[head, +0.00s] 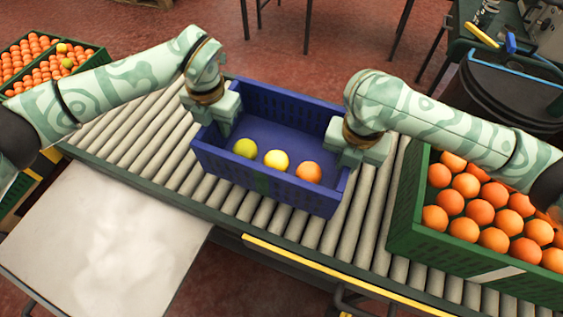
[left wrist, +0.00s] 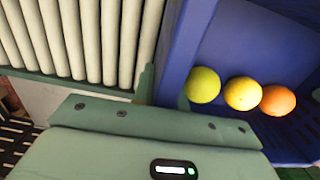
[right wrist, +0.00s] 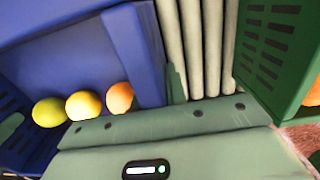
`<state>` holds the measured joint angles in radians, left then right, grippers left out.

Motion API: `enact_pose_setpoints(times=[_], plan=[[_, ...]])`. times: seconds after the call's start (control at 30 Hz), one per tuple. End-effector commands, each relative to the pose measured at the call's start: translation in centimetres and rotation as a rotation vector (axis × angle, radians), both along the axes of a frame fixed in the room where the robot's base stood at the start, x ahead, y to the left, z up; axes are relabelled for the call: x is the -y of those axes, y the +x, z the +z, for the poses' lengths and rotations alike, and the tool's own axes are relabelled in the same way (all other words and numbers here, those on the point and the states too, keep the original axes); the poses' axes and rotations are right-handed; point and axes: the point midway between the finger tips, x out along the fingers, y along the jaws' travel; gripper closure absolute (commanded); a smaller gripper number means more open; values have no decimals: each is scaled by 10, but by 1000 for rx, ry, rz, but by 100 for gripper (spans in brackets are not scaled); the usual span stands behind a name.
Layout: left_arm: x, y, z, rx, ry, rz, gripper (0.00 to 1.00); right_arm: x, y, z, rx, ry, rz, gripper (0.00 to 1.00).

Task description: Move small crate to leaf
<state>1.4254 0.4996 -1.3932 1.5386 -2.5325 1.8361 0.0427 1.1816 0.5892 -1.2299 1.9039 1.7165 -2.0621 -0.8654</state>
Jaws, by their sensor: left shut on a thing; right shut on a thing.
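The small blue crate (head: 265,195) is upright at the roller conveyor, with a green, a yellow and an orange fruit inside along its near wall. My left gripper (head: 222,122) is shut on the crate's left end wall, and my right gripper (head: 345,152) is shut on its right end wall. The crate also shows in the left wrist view (left wrist: 230,50) and the right wrist view (right wrist: 70,55). I cannot tell whether its base touches the rollers. The leaf (head: 110,235), a pale flat panel, lies at the front left beside the conveyor and is bare.
A green crate (head: 405,215) full of oranges stands right of the blue crate. The rollers (head: 130,135) to the left are clear. Green crates of oranges (head: 92,62) stand at the far left. A dark bin (head: 510,95) stands behind at the right. A yellow-edged rail (head: 330,275) runs along the front.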

Motion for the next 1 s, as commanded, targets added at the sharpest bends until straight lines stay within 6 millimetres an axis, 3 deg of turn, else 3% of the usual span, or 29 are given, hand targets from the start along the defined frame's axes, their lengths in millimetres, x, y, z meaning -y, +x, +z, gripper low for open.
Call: enact_pose_setpoints(times=[0.27,0.73,1.0], plan=[[-1,-2,4,3,1,2,100,1,-2,4,4,-3,-1,100],[-1,-44,47,3,0,1,100,1,-43,47,6,-1,1,100],[-1,-54,58,2,1,2,100,1,-54,57,3,-2,-1,100]])
